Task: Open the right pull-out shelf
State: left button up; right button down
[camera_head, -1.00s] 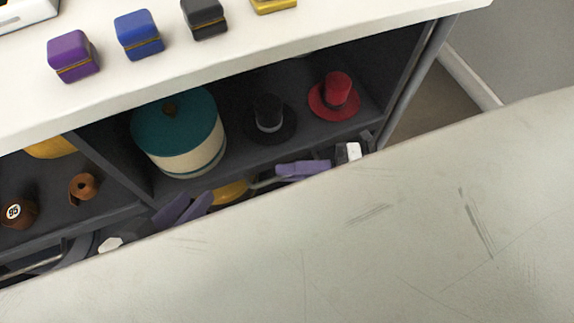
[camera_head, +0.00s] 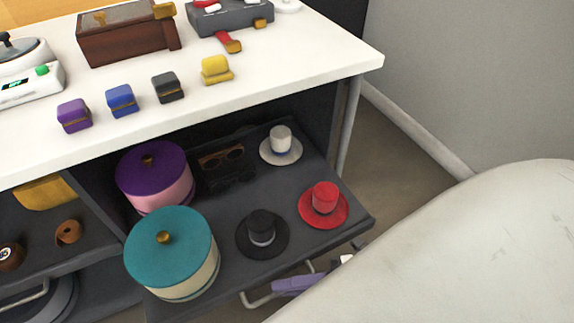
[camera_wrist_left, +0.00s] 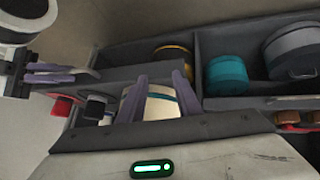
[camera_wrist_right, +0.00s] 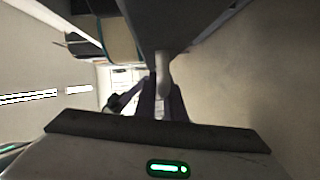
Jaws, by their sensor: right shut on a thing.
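The right pull-out shelf (camera_head: 212,222) is a dark grey board that stands out from under the white counter in the head view. Its front edge is well forward of the cabinet. A grey bar handle (camera_head: 262,299) hangs below that edge. My right gripper (camera_head: 300,284) has purple fingers and is shut on the handle; my light arm covers part of it. In the right wrist view the handle (camera_wrist_right: 162,72) sits between the fingers. My left gripper (camera_wrist_left: 159,84) has its fingers apart in the left wrist view, with a cream box beyond them. It is out of the head view.
Small boxes line the counter (camera_head: 300,60). Floor (camera_head: 400,175) is free at right.

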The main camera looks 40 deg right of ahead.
pick_arm(q)
jog(key=shift+s+r, duration=0.2)
jog(key=shift+s, duration=0.1)
pick_arm(e)
jog(key=shift+s, duration=0.8)
jog(key=c, duration=1.8)
grip_release()
jog(key=shift+c, duration=0.2)
pick_arm(q)
jog(key=shift+a+r+t+p, duration=0.3)
jog(key=shift+a+p, duration=0.1)
jog(key=shift+p, duration=0.2)
pick_arm(e)
jog(key=v, duration=1)
pick_arm(q)
jog(key=shift+s+n, duration=0.1)
jog(key=shift+n, duration=0.2)
pick_arm(e)
jog(key=shift+s+d+r, duration=0.1)
